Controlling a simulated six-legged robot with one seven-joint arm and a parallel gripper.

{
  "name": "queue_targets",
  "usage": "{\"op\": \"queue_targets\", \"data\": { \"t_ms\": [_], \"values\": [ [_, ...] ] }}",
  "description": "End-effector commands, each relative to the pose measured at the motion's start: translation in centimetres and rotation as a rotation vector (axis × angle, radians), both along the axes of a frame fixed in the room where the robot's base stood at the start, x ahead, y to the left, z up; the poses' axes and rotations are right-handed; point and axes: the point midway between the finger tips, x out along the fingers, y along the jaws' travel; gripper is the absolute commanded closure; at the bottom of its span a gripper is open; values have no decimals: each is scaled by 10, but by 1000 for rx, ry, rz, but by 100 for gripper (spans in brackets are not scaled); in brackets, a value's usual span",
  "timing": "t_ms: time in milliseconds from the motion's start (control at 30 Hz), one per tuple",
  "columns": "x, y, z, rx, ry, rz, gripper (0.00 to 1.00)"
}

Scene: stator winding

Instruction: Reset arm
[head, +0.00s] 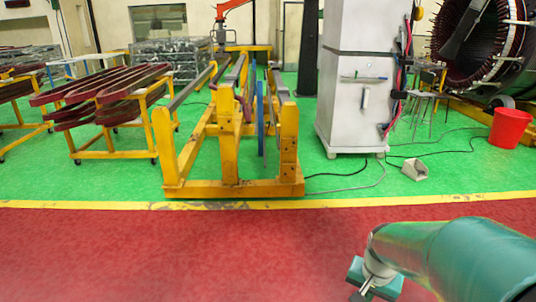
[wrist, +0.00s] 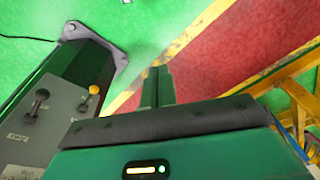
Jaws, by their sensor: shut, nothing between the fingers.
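My arm (head: 450,258) reaches into the lower right of the head view as a thick teal link with a silver joint and a smaller teal part at its end. My gripper's fingers do not show clearly there. In the wrist view my gripper (wrist: 158,76) shows as two slim dark green fingers lying side by side, shut with nothing between them. The fingers stand over the red and green floor. The dark wrist body with a small lit indicator fills the bottom of that view.
In the wrist view, a grey control panel (wrist: 50,118) with two levers is at the left, and yellow bars (wrist: 290,75) are at the right. The head view shows a yellow frame (head: 228,186), a grey cabinet (head: 355,110), a red bucket (head: 510,129) and open red floor (head: 180,250).

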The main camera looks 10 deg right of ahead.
Motion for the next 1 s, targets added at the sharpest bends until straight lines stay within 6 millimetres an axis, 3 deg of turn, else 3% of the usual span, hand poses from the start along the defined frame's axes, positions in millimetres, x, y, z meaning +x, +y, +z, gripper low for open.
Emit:
{"op": "queue_targets", "data": {
  "t_ms": [33,267,500,700,1000],
  "values": [
    [1,16,17,7,-40,60,100],
    [-12,82,78,-11,-169,336,100],
    [-46,137,129,-113,-279,601,100],
    [-66,158,145,-182,-316,711,100],
    [-67,160,146,-190,-318,724,100]
  ]
}}
